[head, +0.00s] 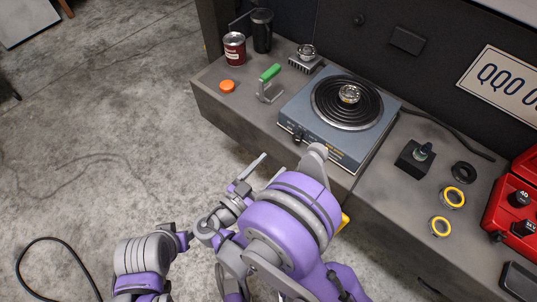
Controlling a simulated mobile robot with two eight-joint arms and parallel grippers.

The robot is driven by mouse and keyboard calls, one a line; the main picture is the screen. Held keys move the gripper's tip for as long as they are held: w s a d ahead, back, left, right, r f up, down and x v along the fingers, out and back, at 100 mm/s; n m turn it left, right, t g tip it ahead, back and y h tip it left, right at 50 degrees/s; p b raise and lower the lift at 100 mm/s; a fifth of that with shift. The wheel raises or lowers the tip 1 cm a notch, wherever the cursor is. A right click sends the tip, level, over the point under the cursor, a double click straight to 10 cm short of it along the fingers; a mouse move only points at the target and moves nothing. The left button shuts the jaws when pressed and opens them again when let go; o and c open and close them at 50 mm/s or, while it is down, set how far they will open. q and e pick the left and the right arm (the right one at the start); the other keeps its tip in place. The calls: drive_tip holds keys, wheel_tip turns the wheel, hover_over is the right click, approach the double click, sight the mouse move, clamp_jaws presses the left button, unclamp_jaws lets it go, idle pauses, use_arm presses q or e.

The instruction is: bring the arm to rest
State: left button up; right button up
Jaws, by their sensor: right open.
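My right gripper (250,173) is open, with nothing visible between its fingers. It is over the concrete floor, just in front of the bench's front edge and apart from the things on the bench. My purple and grey arm is folded, with its large rounded joint close to the bench edge below the hot plate. Parts of the gripper's base are hidden among the arm links. I cannot make out my left gripper.
The left floor is mostly clear; a cable (48,240) lies there.

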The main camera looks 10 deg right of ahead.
drive_tip(key=d+n+g+y, duration=0.1)
drive_tip(key=d+g, duration=0.1)
drive_tip(key=d, duration=0.1)
drive_tip(key=s+d+f+n+g+y, duration=0.1)
drive_tip(key=d+n+g+y, duration=0.1)
drive_tip(key=d, duration=0.2)
drive_tip(key=d+n+g+y, duration=0.1)
drive_tip(key=d+n, duration=0.1)
drive_tip(key=d, duration=0.2)
drive_tip(key=shift+s+d+f+g, duration=0.15)
drive_tip(key=shift+s+f+g, duration=0.2)
drive_tip(key=shift+f+g, duration=0.05)
drive_tip(key=s+r+n+g+y, duration=0.15)
drive_tip(key=s+n+y, duration=0.35)
drive_tip(key=s+y, duration=0.55)
use_arm(q)
wheel_tip(320, 180, up, 24)
drive_tip(key=w+t+p, duration=0.1)
drive_tip(key=p, duration=2)
drive_tip(key=shift+w, duration=0.15)
use_arm(e)
wheel_tip(320, 180, up, 24)
drive_tip(key=t, duration=0.1)
drive_tip(key=shift+s+h, duration=0.35)
drive_tip(key=shift+s, duration=0.05)
